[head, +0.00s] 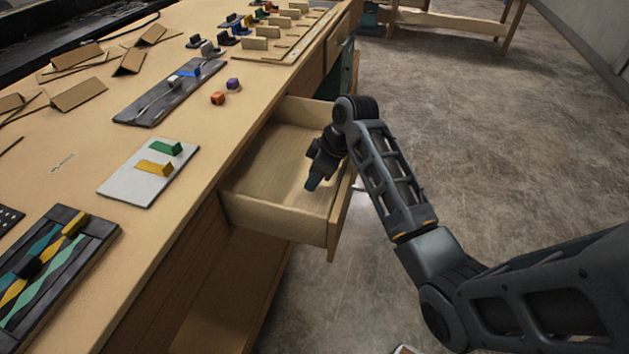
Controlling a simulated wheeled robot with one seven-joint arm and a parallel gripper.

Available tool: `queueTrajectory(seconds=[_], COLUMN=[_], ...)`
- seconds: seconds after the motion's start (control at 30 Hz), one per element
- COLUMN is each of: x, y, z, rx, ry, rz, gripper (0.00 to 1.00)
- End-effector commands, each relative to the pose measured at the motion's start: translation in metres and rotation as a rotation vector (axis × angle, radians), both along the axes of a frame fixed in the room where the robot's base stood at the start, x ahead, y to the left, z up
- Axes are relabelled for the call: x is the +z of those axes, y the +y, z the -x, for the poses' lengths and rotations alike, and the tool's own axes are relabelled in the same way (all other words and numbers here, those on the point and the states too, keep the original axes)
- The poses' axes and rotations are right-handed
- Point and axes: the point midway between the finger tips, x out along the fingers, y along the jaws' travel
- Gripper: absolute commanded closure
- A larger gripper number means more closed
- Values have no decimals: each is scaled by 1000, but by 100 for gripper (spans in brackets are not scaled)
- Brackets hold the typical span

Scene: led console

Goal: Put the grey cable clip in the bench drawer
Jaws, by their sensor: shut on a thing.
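The bench drawer (275,212) is pulled out from the workbench, and its pale wooden floor shows bare. My gripper (313,182) points down over the drawer's inside, close to its front panel. It is shut on a small dark grey thing, which I take for the grey cable clip; its outline blends with the fingers. I cannot tell whether the clip touches the drawer floor.
The bench top (95,205) holds a white plate (130,187) with green and yellow blocks, a dark tray (150,105), an orange cube (217,98) and a purple cube (233,84). A striped board (45,265) lies nearer. The floor (480,150) right of the drawer is clear.

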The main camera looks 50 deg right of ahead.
Motion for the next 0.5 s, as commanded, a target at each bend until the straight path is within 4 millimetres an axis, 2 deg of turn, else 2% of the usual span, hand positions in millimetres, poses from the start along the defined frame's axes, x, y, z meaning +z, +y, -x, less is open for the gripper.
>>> queueTrajectory(seconds=[0.17, 0.5], x=[-20, -23], y=[0, 0], z=[0, 0], rx=[-1, -1], ry=[2, 0], rz=[-1, 0], gripper=[100, 100])
